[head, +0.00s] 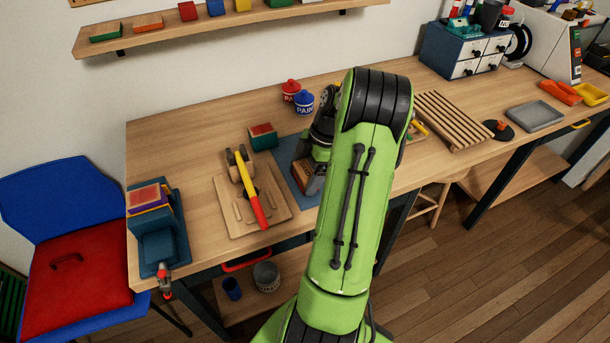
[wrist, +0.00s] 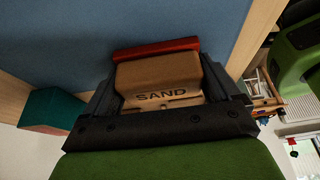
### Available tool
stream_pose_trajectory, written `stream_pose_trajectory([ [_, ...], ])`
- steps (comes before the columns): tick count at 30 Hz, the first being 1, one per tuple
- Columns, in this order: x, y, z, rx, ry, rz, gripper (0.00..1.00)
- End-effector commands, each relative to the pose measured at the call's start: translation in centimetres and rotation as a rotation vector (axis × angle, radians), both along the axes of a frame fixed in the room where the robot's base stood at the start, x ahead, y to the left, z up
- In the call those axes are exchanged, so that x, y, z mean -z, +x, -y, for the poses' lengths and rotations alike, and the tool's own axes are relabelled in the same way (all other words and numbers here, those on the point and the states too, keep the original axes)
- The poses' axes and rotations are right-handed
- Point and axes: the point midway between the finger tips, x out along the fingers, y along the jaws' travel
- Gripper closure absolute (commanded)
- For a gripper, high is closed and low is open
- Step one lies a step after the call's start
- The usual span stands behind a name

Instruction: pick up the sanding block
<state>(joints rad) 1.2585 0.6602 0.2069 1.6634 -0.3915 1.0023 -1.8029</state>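The sanding block (wrist: 158,78) is tan with a red strip along its far edge and the word SAND on the side facing the wrist camera. My gripper (wrist: 160,88) has one dark finger on each side of the block, and both appear to press against it. In the head view the block (head: 304,176) shows partly, below my gripper (head: 312,165) and over the blue mat (head: 284,155). My arm hides part of this area. I cannot tell whether the block touches the mat.
A green box with a red top (head: 262,136) stands left of the mat. A wooden board (head: 268,212) with a yellow-and-red-handled tool (head: 252,193) lies further left. Paint cans (head: 303,102) stand behind. A slatted rack (head: 452,119) lies to the right.

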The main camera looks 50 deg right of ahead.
Motion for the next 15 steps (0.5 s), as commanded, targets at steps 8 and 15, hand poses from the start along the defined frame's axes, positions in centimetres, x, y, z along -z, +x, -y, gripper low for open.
stream_pose_trajectory([
  [8,-0.6,0.0,0.0,-0.001,-0.002,0.001,0.43],
  [15,-6.4,0.0,0.1,-0.001,-0.006,0.003,0.43],
])
